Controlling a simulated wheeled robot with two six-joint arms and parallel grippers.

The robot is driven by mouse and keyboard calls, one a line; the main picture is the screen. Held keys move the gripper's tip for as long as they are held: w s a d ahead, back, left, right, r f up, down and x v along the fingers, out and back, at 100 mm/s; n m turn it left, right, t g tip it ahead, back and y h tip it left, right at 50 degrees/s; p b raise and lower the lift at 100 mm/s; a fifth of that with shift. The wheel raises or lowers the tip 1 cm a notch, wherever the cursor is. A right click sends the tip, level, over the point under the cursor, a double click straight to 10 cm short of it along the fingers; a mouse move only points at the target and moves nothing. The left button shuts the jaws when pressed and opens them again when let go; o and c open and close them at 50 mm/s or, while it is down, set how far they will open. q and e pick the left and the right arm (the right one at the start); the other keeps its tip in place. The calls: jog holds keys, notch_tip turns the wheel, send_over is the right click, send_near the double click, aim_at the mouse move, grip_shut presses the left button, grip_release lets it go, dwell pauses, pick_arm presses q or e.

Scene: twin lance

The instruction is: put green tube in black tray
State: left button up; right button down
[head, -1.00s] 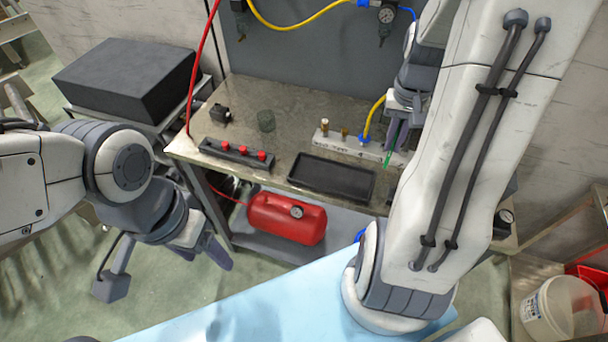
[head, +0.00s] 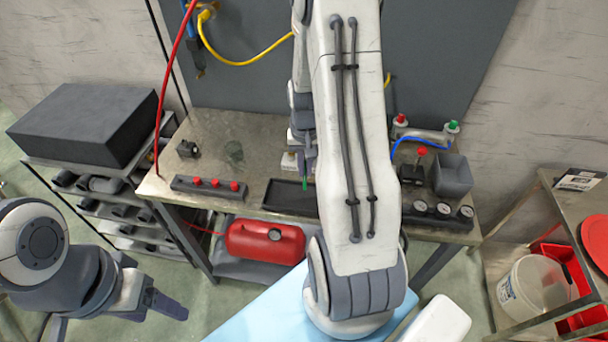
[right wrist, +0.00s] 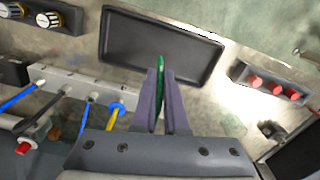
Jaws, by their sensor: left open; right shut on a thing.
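The black tray (head: 282,200) lies on the workbench, partly hidden by my right arm; the right wrist view shows nearly all of it (right wrist: 130,40). My right gripper (head: 305,174) is shut on the green tube (head: 305,185), which points down at the tray. In the right wrist view, the tube (right wrist: 161,66) sticks out between the fingertips (right wrist: 161,82) and its end overlaps the tray's near side. I cannot tell whether it touches the tray. My left gripper (head: 112,318) is open and empty at the lower left, away from the bench.
A black block with red knobs (head: 208,187) is left of the tray. A white manifold (right wrist: 80,88) with blue and yellow hoses is beside it in the right wrist view. A grey bin (head: 452,175) and gauges (head: 443,210) are at the bench's right.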

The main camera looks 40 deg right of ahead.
aim_at(305, 179)
notch_tip(305, 179, down, 4)
jog(key=shift+r+p, duration=0.1)
jog(key=shift+p, duration=0.5)
jog(key=shift+w, duration=0.1)
jog(key=shift+f, duration=0.2)
jog(key=shift+f, duration=0.15)
jog(key=c, duration=1)
grip_release()
jog(key=shift+o, duration=0.2)
